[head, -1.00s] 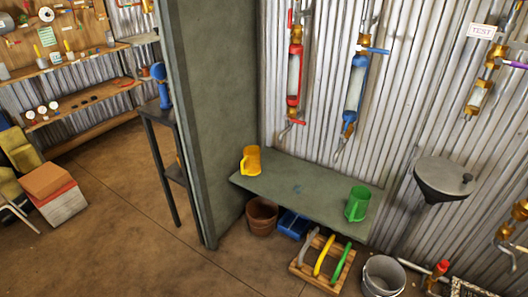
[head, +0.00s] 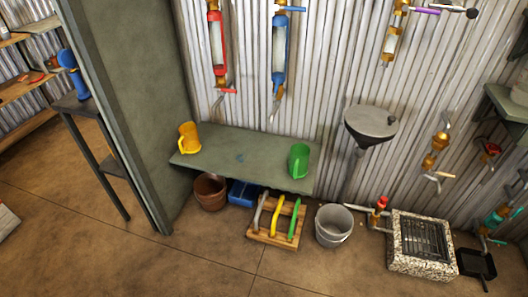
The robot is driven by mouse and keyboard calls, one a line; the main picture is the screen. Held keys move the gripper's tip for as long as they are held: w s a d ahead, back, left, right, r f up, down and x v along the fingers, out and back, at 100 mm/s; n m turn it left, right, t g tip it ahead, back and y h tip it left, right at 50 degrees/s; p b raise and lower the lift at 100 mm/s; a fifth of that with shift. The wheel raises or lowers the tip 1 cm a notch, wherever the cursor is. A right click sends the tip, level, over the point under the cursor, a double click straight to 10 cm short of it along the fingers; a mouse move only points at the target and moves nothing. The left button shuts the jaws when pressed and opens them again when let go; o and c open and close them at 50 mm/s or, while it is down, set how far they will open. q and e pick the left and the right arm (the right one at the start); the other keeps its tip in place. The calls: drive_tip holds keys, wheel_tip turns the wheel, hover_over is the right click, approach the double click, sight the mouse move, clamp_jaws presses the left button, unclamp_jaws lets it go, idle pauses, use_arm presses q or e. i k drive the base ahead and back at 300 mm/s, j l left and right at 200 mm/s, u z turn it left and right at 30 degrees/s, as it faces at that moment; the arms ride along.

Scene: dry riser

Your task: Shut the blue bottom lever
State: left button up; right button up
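The blue sight-tube assembly (head: 279,50) hangs upright on the corrugated wall at the top centre, with a clear tube in a blue frame. A blue lever (head: 292,9) sticks out level to the right near its top. At its lower end is a blue part (head: 277,88), with a thin greyish piece (head: 273,112) hanging below. I cannot make out the bottom lever's shape or position clearly. Neither of my grippers is in view.
A red assembly (head: 218,45) hangs left of the blue one. Below stands a green bench (head: 235,158) with a yellow mug (head: 189,138) and a green mug (head: 299,160). A funnel (head: 371,122), a bucket (head: 333,225) and a handle rack (head: 273,238) stand nearby. Front floor is clear.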

sight(277, 84)
drive_tip(key=i+z, duration=0.2)
drive_tip(key=i, duration=0.9)
drive_tip(key=j, duration=0.05)
